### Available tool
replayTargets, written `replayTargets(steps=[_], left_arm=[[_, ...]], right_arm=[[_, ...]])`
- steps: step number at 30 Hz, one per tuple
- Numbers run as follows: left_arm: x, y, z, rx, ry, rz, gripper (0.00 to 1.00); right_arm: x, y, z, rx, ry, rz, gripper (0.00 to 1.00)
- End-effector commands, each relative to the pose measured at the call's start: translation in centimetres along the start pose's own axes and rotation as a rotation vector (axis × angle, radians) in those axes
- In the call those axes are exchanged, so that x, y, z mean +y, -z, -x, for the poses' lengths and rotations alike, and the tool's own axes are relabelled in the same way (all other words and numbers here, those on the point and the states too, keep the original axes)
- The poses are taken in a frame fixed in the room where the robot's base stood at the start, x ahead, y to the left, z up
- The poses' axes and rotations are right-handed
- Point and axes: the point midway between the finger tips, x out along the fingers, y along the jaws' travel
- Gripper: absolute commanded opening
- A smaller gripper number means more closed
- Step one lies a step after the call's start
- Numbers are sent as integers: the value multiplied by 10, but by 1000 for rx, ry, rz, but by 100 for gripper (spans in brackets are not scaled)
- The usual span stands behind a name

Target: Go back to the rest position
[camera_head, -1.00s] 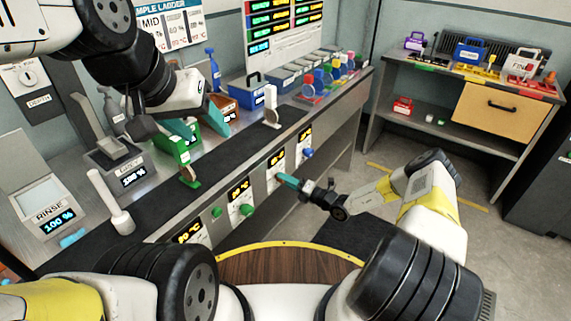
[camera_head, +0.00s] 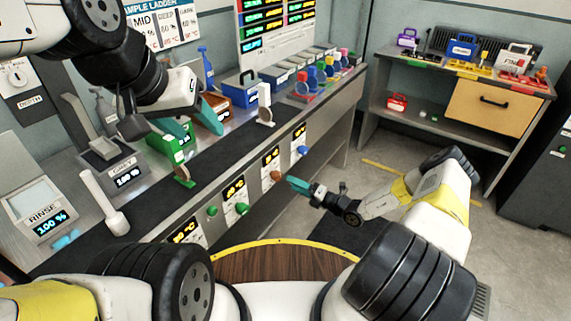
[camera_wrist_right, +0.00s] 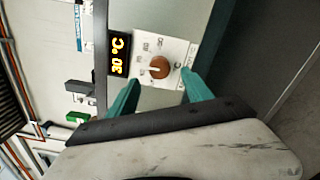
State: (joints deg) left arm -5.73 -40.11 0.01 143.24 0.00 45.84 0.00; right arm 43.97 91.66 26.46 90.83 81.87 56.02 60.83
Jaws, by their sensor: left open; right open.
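My right gripper (camera_head: 297,185) is open and empty, in front of the bench's front panel. In the right wrist view its teal fingers (camera_wrist_right: 160,92) are apart, with a brown knob (camera_wrist_right: 159,67) beyond them. That knob (camera_head: 276,175) shows clear of the fingers in the head view. A display (camera_wrist_right: 118,55) beside the knob reads 30 °C. My left gripper (camera_head: 192,117) is open over the back of the bench, near a green module (camera_head: 168,148) and a brown module (camera_head: 238,120). Whether it touches either is unclear.
The bench (camera_head: 330,110) carries a blue box (camera_head: 239,92), a rinse unit (camera_head: 38,205) and several coloured items at its far end. A shelf table (camera_head: 400,105) with boxes stands at the back right. Open floor (camera_head: 385,150) lies between them.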

Motion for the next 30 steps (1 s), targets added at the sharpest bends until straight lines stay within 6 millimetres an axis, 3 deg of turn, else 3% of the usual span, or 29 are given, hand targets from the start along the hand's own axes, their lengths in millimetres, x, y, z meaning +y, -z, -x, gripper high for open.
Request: replayTargets(steps=[6,20,23,30], left_arm=[[0,0,0,0,0,0,57],[0,0,0,0,0,0,57],[0,0,0,0,0,0,57],[0,0,0,0,0,0,57]], right_arm=[[0,0,11,1,0,0,59],[7,-3,10,23,-5,34,59],[28,-10,8,95,-18,138,59],[118,-23,12,409,-90,603,59]])
